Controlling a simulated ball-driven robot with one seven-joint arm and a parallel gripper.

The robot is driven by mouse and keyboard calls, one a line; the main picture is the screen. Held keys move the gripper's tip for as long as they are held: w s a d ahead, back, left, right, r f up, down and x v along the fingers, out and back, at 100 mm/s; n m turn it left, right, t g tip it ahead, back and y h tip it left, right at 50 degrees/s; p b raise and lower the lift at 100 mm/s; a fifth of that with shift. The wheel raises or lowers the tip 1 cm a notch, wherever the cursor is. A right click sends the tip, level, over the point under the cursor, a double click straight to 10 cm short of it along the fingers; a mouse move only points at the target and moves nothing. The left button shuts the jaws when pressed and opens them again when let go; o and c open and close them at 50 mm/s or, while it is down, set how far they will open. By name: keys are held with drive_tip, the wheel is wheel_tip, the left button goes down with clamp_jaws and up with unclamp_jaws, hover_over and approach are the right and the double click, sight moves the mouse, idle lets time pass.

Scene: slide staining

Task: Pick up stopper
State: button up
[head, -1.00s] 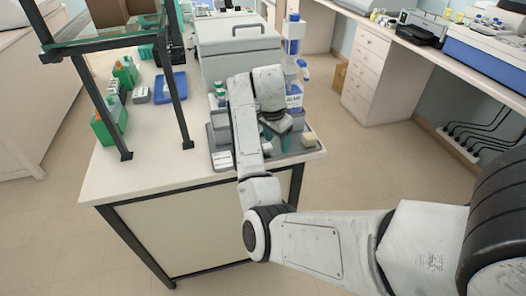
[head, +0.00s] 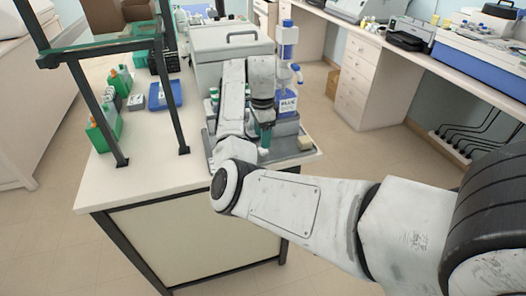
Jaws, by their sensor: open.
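My gripper (head: 263,112) points down over the grey tray (head: 308,153) at the near right end of the bench. It is open, but its fingers are small and dark and partly lost against the things behind. A teal-green object (head: 265,134) shows just under it. I cannot tell whether it touches the fingers. I cannot make out the stopper with certainty. A bottle with a blue label (head: 287,103) stands to the right of the gripper. My forearm covers the left part of the tray.
A small yellowish block (head: 305,142) sits on the tray's right side. A large grey lidded box (head: 215,45) stands behind. A dark metal frame (head: 108,110) rises on the left, near green boxes (head: 103,130) and a blue tray (head: 164,95). The bench front is clear.

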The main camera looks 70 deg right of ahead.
sight(263, 152)
drive_tip(key=shift+s+d+f+p, duration=0.1)
drive_tip(key=shift+f+p, duration=0.15)
drive_tip(key=shift+f, duration=1.05)
drive_tip(key=shift+d+f+p, duration=0.1)
drive_tip(key=shift+f+p, duration=0.15)
drive_tip(key=shift+f, duration=1.05)
drive_tip(key=c, duration=1.1)
drive_tip(key=shift+r, duration=0.1)
